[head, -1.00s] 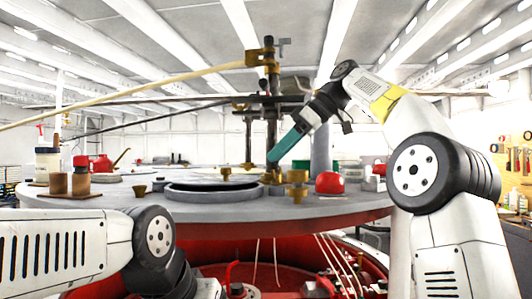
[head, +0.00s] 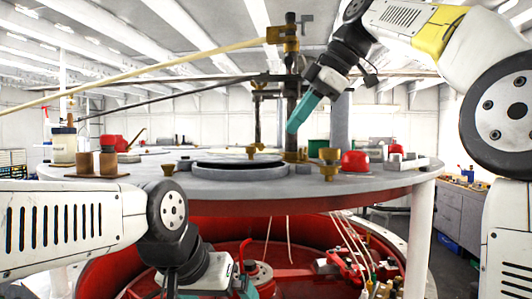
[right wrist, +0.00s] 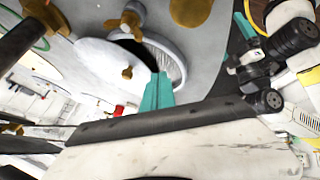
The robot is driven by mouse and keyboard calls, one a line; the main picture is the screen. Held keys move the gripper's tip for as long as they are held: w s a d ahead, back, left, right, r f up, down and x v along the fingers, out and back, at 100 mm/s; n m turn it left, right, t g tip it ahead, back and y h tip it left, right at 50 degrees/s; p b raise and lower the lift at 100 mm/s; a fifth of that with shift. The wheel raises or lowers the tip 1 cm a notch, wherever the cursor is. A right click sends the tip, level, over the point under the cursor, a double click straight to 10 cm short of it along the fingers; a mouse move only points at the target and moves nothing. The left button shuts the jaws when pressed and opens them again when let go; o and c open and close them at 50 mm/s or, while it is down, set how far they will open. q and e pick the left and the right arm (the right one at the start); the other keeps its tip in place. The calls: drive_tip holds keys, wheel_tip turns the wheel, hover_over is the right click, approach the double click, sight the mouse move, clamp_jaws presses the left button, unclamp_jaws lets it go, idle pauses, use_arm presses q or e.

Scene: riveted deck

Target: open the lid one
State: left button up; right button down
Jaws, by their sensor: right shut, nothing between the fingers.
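The round hatch ring (head: 238,173) stands on the grey round deck, with a dark opening inside it. In the right wrist view, a pale round lid (right wrist: 98,62) with a brass knob lies beside the ring (right wrist: 172,62), a dark gap between them. Whether the lid still touches the ring I cannot tell. My right gripper (head: 293,127) has teal fingers pressed together and empty, above and to the right of the hatch in the head view; its fingers also show in the right wrist view (right wrist: 157,92). My left gripper (head: 245,290) is partly cut off low, below the deck edge.
A brass-clamped post (head: 291,95) with long rods stands close behind my right fingers. A red dome (head: 355,161) and brass fittings (head: 329,165) are right of the hatch. Brown cylinders (head: 107,163) and a jar (head: 63,146) stand on the left.

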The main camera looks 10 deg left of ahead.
drive_tip(key=shift+n, duration=0.3)
drive_tip(key=x, duration=1)
drive_tip(key=shift+s+a+f, duration=0.2)
drive_tip(key=shift+s+a, duration=0.05)
drive_tip(key=shift+s, duration=0.05)
drive_tip(key=shift+w+a+r, duration=0.1)
drive_tip(key=shift+w+a, duration=0.2)
drive_tip(key=shift+w, duration=0.3)
drive_tip(key=shift+w+a, duration=0.25)
drive_tip(key=shift+w, duration=0.35)
drive_tip(key=shift+w+a, duration=0.25)
drive_tip(key=shift+w, duration=0.2)
drive_tip(key=shift+w, duration=0.1)
